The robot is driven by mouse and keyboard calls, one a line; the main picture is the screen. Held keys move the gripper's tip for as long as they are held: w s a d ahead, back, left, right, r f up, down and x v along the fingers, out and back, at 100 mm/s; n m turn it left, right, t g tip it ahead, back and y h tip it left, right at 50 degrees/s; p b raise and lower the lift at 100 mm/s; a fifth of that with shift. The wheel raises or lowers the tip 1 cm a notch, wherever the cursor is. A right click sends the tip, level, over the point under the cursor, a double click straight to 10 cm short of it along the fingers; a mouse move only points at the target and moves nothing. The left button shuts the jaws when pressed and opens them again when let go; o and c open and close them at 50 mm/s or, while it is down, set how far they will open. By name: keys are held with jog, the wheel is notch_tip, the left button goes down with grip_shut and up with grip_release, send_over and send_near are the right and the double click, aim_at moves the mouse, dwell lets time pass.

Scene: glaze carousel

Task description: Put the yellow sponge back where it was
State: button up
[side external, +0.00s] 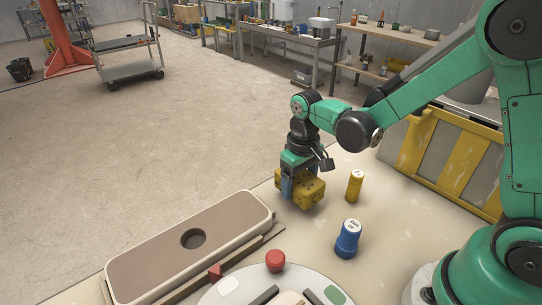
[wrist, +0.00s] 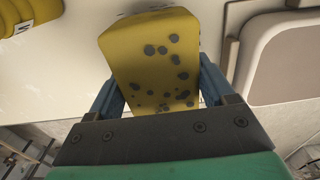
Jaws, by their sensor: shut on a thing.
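The yellow sponge (side external: 308,192) is a block with dark spots. My gripper (side external: 300,187) is shut on it, low at the far side of the cream table. In the wrist view the sponge (wrist: 152,62) sits between the two blue fingers of my gripper (wrist: 158,92), and its spotted face shows. I cannot tell whether its underside touches the table.
A yellow bottle (side external: 355,186) and a blue bottle (side external: 347,238) stand right of the sponge. A long beige tray (side external: 150,254) with a round hole lies to the left. A round disc (side external: 325,277) with a red knob (side external: 275,260) is in front. Bare table (side external: 300,235) lies between.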

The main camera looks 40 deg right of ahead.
aim_at(302, 177)
jog(key=shift+f, duration=1.05)
jog(key=o, duration=1.1)
jog(key=shift+f, duration=0.15)
notch_tip(302, 177, up, 12)
jog(key=shift+r, duration=0.15)
jog(key=shift+s+r, duration=0.2)
jog(key=shift+s, duration=0.05)
jog(key=shift+s+d+r+t, duration=0.15)
jog(key=shift+s+t, duration=1.3)
jog(key=shift+t, duration=0.35)
jog(key=shift+s+d+r+t, duration=0.1)
jog(key=shift+s+r+t, duration=0.05)
jog(key=shift+s+t, duration=1.45)
